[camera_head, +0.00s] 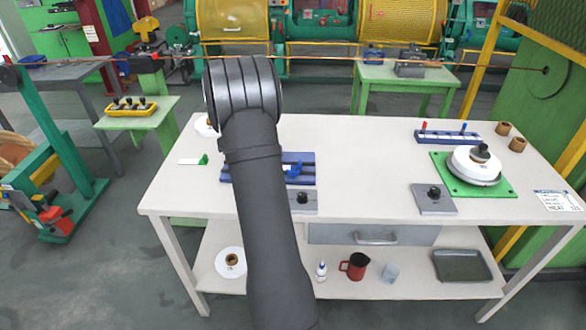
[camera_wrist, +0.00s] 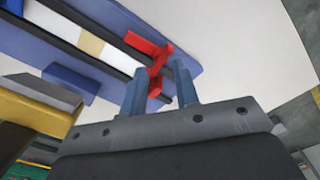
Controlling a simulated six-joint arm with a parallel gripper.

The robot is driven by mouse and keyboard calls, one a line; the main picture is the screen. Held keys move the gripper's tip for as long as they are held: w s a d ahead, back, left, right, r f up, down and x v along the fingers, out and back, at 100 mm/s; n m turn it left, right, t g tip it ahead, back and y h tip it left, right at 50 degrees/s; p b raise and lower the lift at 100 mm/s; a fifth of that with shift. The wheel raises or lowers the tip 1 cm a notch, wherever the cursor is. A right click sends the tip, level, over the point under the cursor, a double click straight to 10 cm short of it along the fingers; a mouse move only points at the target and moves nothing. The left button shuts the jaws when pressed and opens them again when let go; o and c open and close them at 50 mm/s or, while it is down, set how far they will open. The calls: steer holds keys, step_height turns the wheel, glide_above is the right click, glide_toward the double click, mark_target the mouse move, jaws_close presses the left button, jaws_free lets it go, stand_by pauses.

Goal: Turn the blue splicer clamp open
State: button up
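A dark blue splicer (camera_head: 306,179) with black rails lies on the white table, partly behind my arm. The bright blue clamp (camera_head: 293,169) shows on it just right of my arm. In the wrist view the splicer's blue base (camera_wrist: 108,62) carries a cream piece (camera_wrist: 91,44) and a red cross-shaped clamp handle (camera_wrist: 150,48). My gripper (camera_wrist: 158,78) has its two fingers apart, with the lower red part between them; contact is unclear. A blue block (camera_wrist: 70,82) shows to the left; I cannot tell if it is the blue clamp. My arm hides the gripper in the head view.
A grey plate with a black knob (camera_head: 303,198) stands close to the splicer. At right are another knobbed plate (camera_head: 433,198), a green plate (camera_head: 440,164) with a white disc, and a peg rack (camera_head: 447,138). The middle right table is clear.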

steer(key=w+r+m+y, duration=0.3)
steer(key=w+r+m, duration=0.3)
step_height(320, 180, up, 8)
steer(key=m+t+y, duration=0.1)
steer(key=m+y, duration=0.1)
steer(key=m, duration=1.1)
glide_above(295, 166)
steer(key=w+a, duration=0.2)
steer(key=a, duration=0.2)
steer(key=s+d+m+g, duration=0.1)
steer(key=s+d+m, duration=0.5)
steer(key=d+m, duration=0.4)
steer(key=shift+n+h, duration=0.3)
steer(key=shift+h, duration=0.1)
steer(key=x, duration=1.1)
steer(key=s+x, duration=0.1)
steer(key=x, duration=0.4)
steer(key=shift+w+f, duration=0.1)
steer(key=shift+f, duration=0.4)
jaws_close()
